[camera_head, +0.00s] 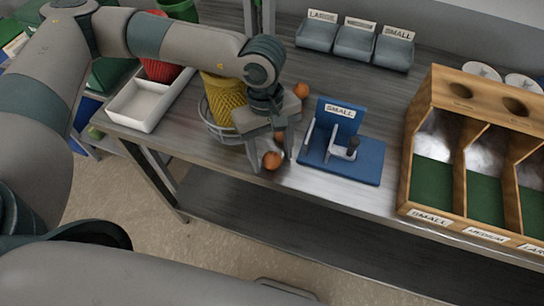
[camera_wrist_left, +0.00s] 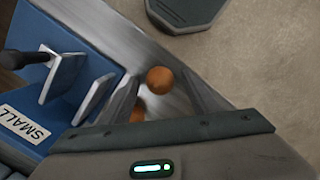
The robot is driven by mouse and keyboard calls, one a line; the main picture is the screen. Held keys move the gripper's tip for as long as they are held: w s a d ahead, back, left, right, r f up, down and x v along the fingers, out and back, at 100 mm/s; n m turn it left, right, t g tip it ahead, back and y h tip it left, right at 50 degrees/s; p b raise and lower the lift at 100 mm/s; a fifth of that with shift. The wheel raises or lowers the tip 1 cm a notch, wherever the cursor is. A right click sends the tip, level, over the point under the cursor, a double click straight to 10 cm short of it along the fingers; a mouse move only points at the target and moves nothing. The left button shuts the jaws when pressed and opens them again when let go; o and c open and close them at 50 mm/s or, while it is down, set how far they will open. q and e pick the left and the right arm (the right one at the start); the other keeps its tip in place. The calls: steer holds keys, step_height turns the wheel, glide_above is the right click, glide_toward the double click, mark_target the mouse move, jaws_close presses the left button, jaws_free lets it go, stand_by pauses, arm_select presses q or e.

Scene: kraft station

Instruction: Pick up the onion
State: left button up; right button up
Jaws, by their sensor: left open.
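Small round orange-brown onions lie on the grey table. One onion (camera_head: 271,160) is near the table's front edge, a second onion (camera_head: 281,137) is just behind it, and a third onion (camera_head: 301,90) is farther back. My left gripper (camera_head: 270,164) points down with its fingers apart, at the front onion. In the left wrist view, the front onion (camera_wrist_left: 160,80) shows between the fingertips of the gripper (camera_wrist_left: 163,92). Another onion (camera_wrist_left: 138,114) lies nearer the palm, partly hidden by a finger. Contact with the fingers cannot be told. My right gripper is out of view.
A blue gauge stand (camera_head: 342,160) labelled SMALL stands right of the gripper. A yellow basket (camera_head: 222,98) is close behind it, and a white tray (camera_head: 146,104) is left. A wooden sorting box (camera_head: 409,165) stands right. Labelled grey bins (camera_head: 354,44) are at the back.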

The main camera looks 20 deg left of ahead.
mark_target(273, 154)
arm_select(q)
steer(key=c, duration=1.1)
steer(key=shift+c, duration=0.2)
steer(key=shift+r, duration=0.15)
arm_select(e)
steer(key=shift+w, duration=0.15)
